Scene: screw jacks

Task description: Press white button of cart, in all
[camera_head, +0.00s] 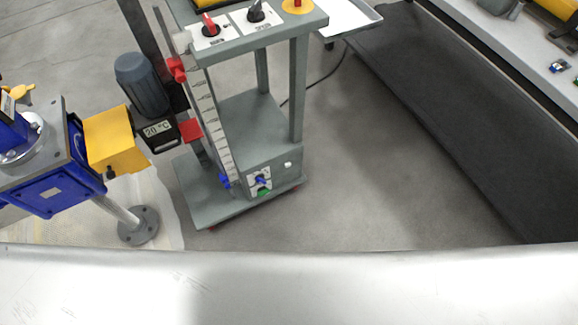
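The grey-green cart (250,118) stands left of the picture's middle, with a top shelf, uprights and a low base. A small white button (288,164) is on the right part of the low box at the cart's base. To its left on the same box is a light panel (259,181) with a blue knob and a green part below it. Nothing covers the white button. Neither of my grippers is in view.
On the cart top are a red switch (210,25), a black knob (256,12) and a yellow disc with a red button (297,5). A blue and yellow machine (50,190) stands at left. A dark platform (455,120) lies right; the floor (380,190) between is clear.

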